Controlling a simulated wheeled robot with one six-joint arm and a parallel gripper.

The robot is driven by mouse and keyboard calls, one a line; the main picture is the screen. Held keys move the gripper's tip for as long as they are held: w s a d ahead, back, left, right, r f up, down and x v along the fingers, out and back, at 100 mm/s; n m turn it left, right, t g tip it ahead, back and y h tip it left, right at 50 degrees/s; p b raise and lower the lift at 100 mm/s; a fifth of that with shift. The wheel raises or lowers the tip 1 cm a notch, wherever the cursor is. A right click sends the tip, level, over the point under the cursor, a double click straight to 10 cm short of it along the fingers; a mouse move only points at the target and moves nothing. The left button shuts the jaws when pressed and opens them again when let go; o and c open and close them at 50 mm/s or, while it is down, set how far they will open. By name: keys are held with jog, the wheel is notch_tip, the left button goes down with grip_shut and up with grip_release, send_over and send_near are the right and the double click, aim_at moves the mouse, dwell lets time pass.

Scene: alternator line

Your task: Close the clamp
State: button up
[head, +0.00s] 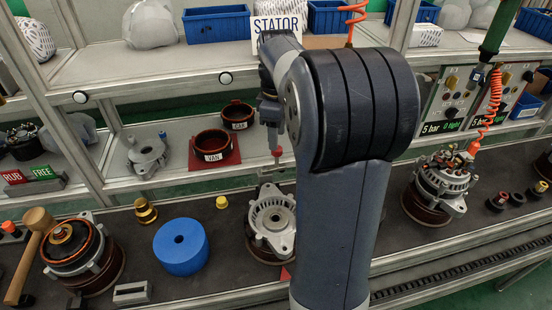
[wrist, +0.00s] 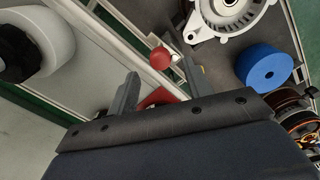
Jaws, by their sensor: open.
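The clamp shows a red ball knob (head: 277,152) on a thin upright lever in the head view, just behind the grey alternator housing (head: 272,218). In the wrist view the red knob (wrist: 160,58) sits just beyond the gap between my fingertips, with a little bright metal beside it. My gripper (wrist: 157,77) is open, one finger on each side of the knob's line, and nothing is held. I cannot tell whether a finger touches the knob. The housing also shows in the wrist view (wrist: 230,12). My arm hides part of the clamp's surroundings in the head view.
A blue round block (head: 181,246) and a brass part (head: 145,210) stand left of the housing. A wooden mallet (head: 32,245) leans by an assembly at far left. An alternator (head: 440,185) stands right.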

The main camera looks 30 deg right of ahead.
aim_at(277, 159)
notch_tip(277, 159, down, 9)
jog(key=shift+r, duration=0.15)
jog(key=shift+c, duration=0.5)
